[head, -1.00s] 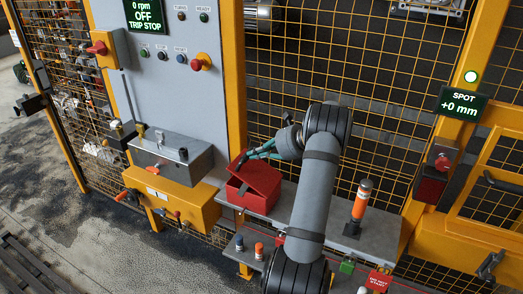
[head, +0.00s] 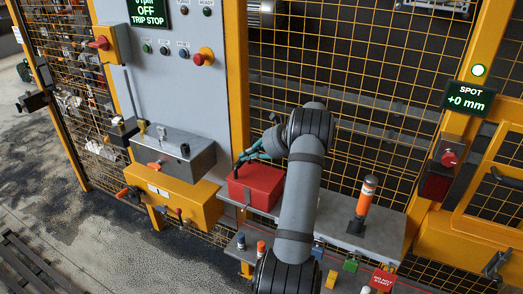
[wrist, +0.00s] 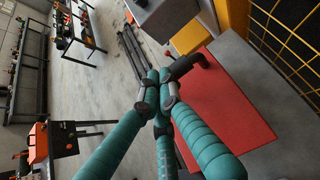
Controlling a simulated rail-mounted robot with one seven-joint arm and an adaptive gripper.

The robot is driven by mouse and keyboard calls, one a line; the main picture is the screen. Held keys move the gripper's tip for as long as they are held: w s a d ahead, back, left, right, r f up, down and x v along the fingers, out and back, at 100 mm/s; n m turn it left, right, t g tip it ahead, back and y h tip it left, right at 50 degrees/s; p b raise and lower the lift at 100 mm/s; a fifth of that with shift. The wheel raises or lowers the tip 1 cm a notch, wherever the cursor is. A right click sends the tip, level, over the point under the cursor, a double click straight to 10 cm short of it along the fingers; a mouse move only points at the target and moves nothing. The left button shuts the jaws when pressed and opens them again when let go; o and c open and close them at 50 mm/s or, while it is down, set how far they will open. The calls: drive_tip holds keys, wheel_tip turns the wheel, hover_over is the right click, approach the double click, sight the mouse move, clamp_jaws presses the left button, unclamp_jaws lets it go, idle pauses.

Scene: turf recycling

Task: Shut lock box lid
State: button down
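The red lock box (head: 255,188) sits on the grey shelf, left of the middle in the head view. Its lid looks level and down on the box; a small remaining gap cannot be ruled out. In the wrist view the red lid (wrist: 225,95) fills the right middle. My gripper (head: 243,158) is at the lid's back left edge in the head view. In the wrist view its teal fingers (wrist: 160,85) come together with nothing seen between them, beside and over the lid's edge. Whether they touch the lid is unclear.
A grey metal box (head: 185,152) on a yellow housing (head: 180,202) stands left of the lock box. An orange beacon (head: 364,196) stands on the shelf (head: 335,232) to the right. Yellow mesh fencing (head: 345,75) is behind. Coloured padlocks hang along the front.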

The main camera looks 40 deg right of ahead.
drive_tip(key=s+d+r, duration=0.3)
drive_tip(key=s+r, duration=0.4)
drive_tip(key=r, duration=0.4)
drive_tip(key=shift+r, duration=0.3)
drive_tip(key=shift+d, duration=0.1)
drive_tip(key=shift+f, duration=0.1)
drive_tip(key=w+a+f, duration=0.1)
drive_tip(key=w+f, duration=0.1)
drive_tip(key=f, duration=0.2)
drive_tip(key=w+a+f, duration=0.1)
drive_tip(key=w+f, duration=0.1)
drive_tip(key=f, duration=0.2)
drive_tip(key=w+a+f, duration=0.1)
drive_tip(key=w+f, duration=0.2)
drive_tip(key=f, duration=0.1)
drive_tip(key=shift+a+b, duration=0.1)
drive_tip(key=shift+b, duration=0.2)
drive_tip(key=shift+r+p, duration=0.5)
drive_tip(key=shift+r, duration=0.1)
drive_tip(key=shift+s+r, duration=0.15)
drive_tip(key=shift+s, duration=0.25)
drive_tip(key=shift+w, duration=0.15)
